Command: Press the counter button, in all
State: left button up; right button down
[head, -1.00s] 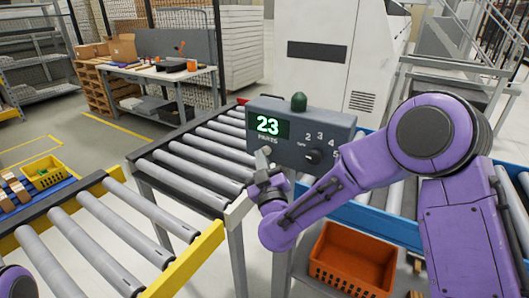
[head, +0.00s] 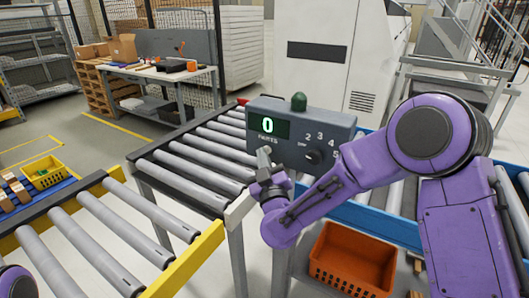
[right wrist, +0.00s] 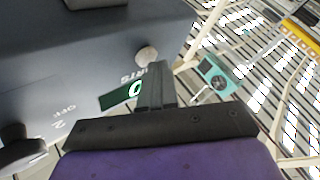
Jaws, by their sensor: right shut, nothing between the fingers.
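The grey counter box (head: 297,133) stands at the end of the roller conveyor in the head view. Its green display (head: 267,126) reads 0. A pale round button (right wrist: 147,55) sits on the box face beside the display in the right wrist view. My right gripper (head: 263,157) is shut and empty, below the display. In the right wrist view its closed fingertips (right wrist: 157,68) reach up to the button and partly overlap it; I cannot tell whether they touch. My left gripper is out of view.
The box also bears a black rotary knob (head: 313,156) with numbers around it and a dark green dome (head: 299,101) on top. An orange crate (head: 352,262) sits below my right arm. Roller conveyors (head: 110,235) fill the left front.

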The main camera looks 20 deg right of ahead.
dwell(0.4)
jog(key=shift+s+a, duration=0.5)
jog(key=shift+a, duration=0.15)
jog(key=shift+s+a+b, duration=0.25)
jog(key=shift+s+a, duration=0.55)
jog(key=shift+a, duration=0.2)
jog(key=shift+s+a+b, duration=0.25)
jog(key=shift+s+a, duration=0.5)
jog(key=shift+a, duration=0.2)
